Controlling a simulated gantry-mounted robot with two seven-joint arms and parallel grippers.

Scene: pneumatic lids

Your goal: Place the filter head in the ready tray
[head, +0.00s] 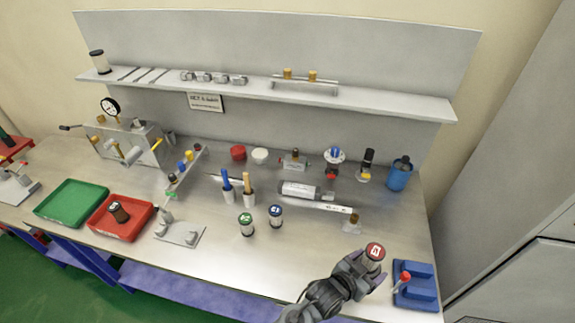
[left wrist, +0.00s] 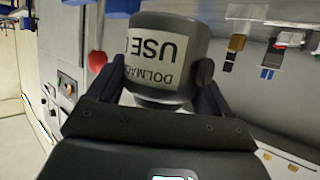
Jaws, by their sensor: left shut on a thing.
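A green tray (head: 50,205) and a red tray (head: 100,229) stand at the left; the green one is empty, and a dark brown piece (head: 119,212) lies in the red one. I cannot tell which piece is the filter head, or which tray is the ready tray. My right gripper is not in view.
A blue block (head: 418,290) with a red knob is right of my left gripper. A green-topped jar (head: 246,226) and a blue-topped jar (head: 275,216) stand mid-bench. Fittings and a blue canister (head: 398,175) line the back. The front middle is clear.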

